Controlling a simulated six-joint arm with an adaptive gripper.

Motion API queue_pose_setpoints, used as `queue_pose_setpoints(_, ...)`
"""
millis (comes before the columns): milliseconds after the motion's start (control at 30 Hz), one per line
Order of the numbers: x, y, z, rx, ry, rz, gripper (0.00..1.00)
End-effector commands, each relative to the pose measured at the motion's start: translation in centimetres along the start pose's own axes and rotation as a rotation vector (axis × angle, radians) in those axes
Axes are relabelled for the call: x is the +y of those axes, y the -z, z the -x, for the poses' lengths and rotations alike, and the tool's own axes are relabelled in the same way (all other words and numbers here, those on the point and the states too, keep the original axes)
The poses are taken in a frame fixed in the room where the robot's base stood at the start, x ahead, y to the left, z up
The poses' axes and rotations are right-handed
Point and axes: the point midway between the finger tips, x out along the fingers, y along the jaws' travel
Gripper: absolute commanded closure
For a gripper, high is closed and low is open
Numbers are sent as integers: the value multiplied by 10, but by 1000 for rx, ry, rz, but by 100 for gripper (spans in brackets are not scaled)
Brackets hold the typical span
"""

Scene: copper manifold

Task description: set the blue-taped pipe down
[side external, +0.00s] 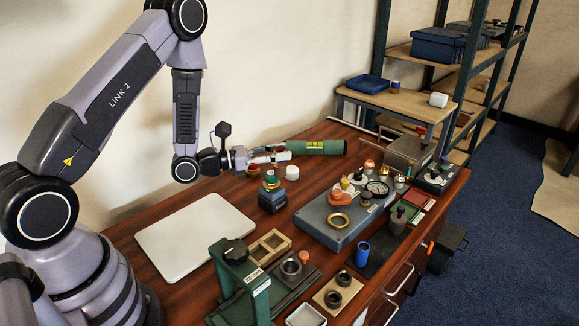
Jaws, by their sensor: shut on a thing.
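My gripper (277,154) points to the right, low over the back of the wooden table. It is shut on a slim piece, which fits the blue-taped pipe. The piece is too small and too covered by the fingers to make out its tape or its tilt. I cannot tell whether it touches the table. A green cylinder with a yellow label (318,147) lies on its side just to the right of the fingertips. I cannot tell whether the two touch.
A white cylinder (292,173) and a dark blue block with a gold-and-green top (271,198) stand close below my gripper. A grey plate with several fittings (335,222) is to the right. A bare white board (195,236) lies at left.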

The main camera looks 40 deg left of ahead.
Motion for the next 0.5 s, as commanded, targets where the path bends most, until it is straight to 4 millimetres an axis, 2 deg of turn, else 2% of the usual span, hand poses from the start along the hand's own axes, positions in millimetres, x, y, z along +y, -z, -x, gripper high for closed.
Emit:
queue_pose_setpoints(100,-34,7,-30,4,35,-1,100)
queue_pose_setpoints(200,-65,13,-53,4,54,-1,100)
queue_pose_setpoints(400,-115,21,-80,-2,75,-2,100)
queue_pose_setpoints(500,-128,22,-86,-4,79,-2,100)
